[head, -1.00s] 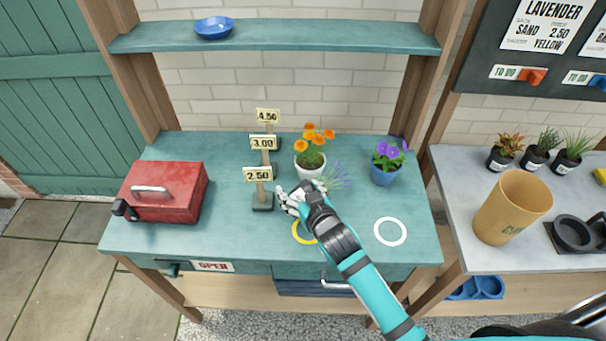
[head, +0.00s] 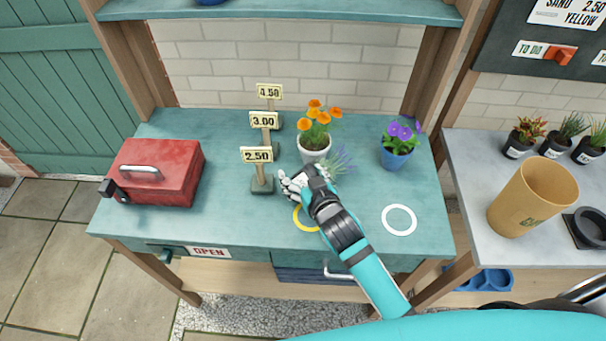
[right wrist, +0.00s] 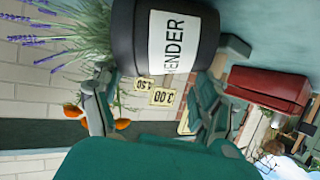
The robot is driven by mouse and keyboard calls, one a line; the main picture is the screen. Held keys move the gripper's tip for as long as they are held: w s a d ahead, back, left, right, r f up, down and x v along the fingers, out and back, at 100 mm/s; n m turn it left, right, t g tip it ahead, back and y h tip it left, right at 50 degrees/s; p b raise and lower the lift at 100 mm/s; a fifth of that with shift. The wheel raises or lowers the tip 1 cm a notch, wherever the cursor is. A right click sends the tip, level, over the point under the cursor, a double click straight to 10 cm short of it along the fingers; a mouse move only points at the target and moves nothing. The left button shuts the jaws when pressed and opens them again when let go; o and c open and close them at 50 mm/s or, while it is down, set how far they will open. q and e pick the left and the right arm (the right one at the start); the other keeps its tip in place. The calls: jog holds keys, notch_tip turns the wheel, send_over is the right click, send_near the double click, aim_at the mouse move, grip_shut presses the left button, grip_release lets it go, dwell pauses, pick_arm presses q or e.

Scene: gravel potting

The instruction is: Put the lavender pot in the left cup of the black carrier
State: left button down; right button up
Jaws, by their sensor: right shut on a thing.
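The lavender pot is a dark pot (right wrist: 130,35) with a white label, seen large at the top of the right wrist view. My right gripper (right wrist: 155,105) is shut on it. In the head view my right gripper (head: 296,184) is over the middle of the teal bench, beside the 2.50 sign. It hides the pot there, and only the purple-grey lavender sprigs (head: 340,162) show. I cannot tell whether the pot touches the bench. The black carrier (head: 574,238) is on the grey table at the right edge, partly cut off. Its left cup shows only in part. My left gripper is not in view.
An orange-flower pot (head: 314,146) and a purple-flower pot (head: 396,158) stand behind my right arm. Price signs (head: 262,185) and a red box (head: 155,172) are to the left. A tall tan bin (head: 533,198) stands left of the carrier. Several small black pots (head: 519,149) are behind.

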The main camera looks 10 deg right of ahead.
jog(key=o, duration=1.5)
jog(key=shift+w+f, duration=0.1)
jog(key=shift+f, duration=0.05)
jog(key=shift+c, duration=0.2)
